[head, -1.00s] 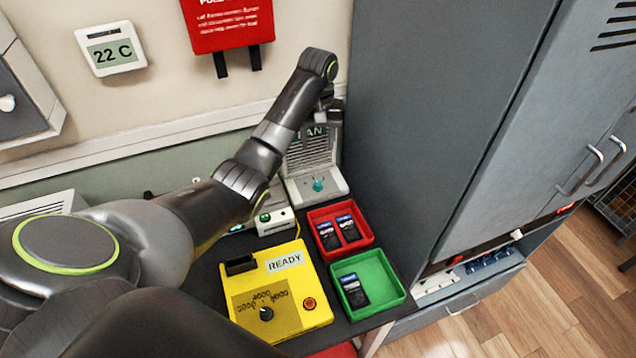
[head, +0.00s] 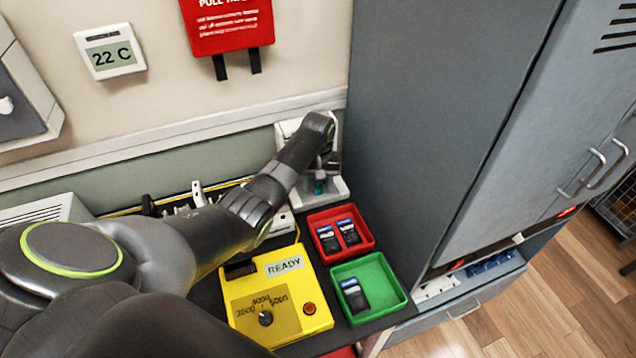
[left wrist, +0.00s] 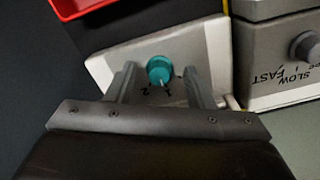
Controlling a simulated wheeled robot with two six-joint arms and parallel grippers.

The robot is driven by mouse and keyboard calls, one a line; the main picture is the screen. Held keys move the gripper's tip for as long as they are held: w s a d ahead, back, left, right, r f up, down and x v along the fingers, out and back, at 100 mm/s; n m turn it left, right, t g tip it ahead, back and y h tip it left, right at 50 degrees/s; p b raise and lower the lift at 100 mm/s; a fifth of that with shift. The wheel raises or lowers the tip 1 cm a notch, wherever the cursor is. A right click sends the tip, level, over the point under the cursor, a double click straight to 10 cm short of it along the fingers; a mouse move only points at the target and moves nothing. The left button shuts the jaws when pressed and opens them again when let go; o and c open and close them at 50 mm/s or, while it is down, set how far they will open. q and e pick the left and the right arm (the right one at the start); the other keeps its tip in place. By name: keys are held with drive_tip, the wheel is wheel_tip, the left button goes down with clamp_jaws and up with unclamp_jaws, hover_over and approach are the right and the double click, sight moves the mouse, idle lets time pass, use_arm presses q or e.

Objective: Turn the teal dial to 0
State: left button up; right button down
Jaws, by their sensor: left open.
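The teal dial (left wrist: 160,71) sits on the sloped front of a pale fan unit (left wrist: 205,45) in the left wrist view. A pointer mark and the numbers 1 and 2 show beside it; I cannot read a 0. My left gripper (left wrist: 159,80) is open, with one finger on each side of the dial and a gap visible around it. In the head view the left gripper (head: 321,178) is over the fan unit (head: 338,188), and the dial (head: 319,187) is partly hidden behind it. My right gripper is not in view.
A red tray (head: 367,240) and a green tray (head: 396,303) holding black devices lie in front of the fan. A yellow READY box (head: 240,292) stands left of them. A grey box marked SLOW and FAST (left wrist: 260,65) is beside the fan. A tall grey cabinet (head: 420,110) borders the right.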

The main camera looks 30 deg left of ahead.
use_arm(q)
drive_tip(key=c, duration=1)
drive_tip(key=shift+r+n+p, duration=0.25)
drive_tip(key=shift+n+p, duration=0.65)
drive_tip(key=shift+p, duration=0.1)
drive_tip(key=shift+n+p, duration=0.65)
drive_tip(key=shift+n, duration=0.05)
drive_tip(key=n+p, duration=0.1)
drive_tip(key=n, duration=0.2)
drive_tip(key=shift+w+f+p, duration=0.1)
drive_tip(key=shift+p, duration=0.3)
drive_tip(key=shift+n+p, duration=0.5)
drive_tip(key=shift+n, duration=0.8)
drive_tip(key=o, duration=1)
drive_tip(key=shift+f, duration=0.1)
